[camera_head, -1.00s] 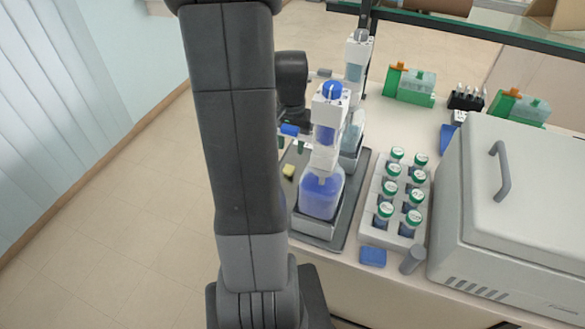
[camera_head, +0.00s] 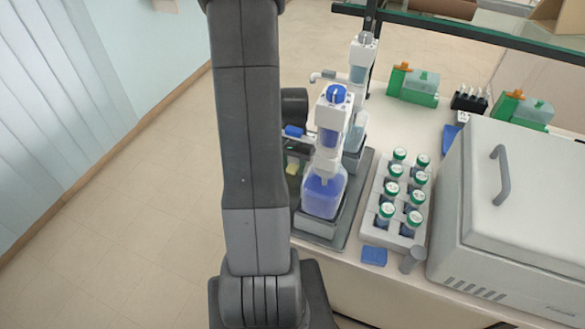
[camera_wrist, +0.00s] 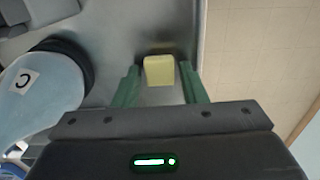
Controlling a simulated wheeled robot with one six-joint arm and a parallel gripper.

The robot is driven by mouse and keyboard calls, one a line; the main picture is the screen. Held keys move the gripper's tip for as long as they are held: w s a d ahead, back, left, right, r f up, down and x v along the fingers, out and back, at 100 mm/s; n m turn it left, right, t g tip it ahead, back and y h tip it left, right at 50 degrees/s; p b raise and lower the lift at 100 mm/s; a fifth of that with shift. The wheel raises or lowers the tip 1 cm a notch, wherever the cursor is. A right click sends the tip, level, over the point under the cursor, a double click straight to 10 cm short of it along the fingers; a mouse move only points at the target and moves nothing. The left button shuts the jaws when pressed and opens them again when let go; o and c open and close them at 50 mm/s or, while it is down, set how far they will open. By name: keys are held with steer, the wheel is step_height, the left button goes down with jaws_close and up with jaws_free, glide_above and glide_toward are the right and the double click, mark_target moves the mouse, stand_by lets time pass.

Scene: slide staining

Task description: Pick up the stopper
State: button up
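The stopper is a small pale yellow block. In the wrist view the stopper (camera_wrist: 158,71) lies on a grey tray (camera_wrist: 118,25), between the tips of my gripper's green fingers. My gripper (camera_wrist: 159,78) is open, with a visible gap on each side of the stopper, so nothing is held. I cannot tell whether the tips are level with it or just above it. In the head view the stopper (camera_head: 292,168) shows at the tray's left side, close beside my arm, which hides part of that area.
A blue-filled bottle with a dispenser (camera_head: 323,195) stands right of the stopper; a round bottle marked C (camera_wrist: 38,92) is close in the wrist view. A rack of green-capped vials (camera_head: 375,222) and a large grey machine (camera_head: 500,230) are further right. Floor lies left.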

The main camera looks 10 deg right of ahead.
steer(key=c, duration=0.8)
steer(key=shift+r, duration=0.2)
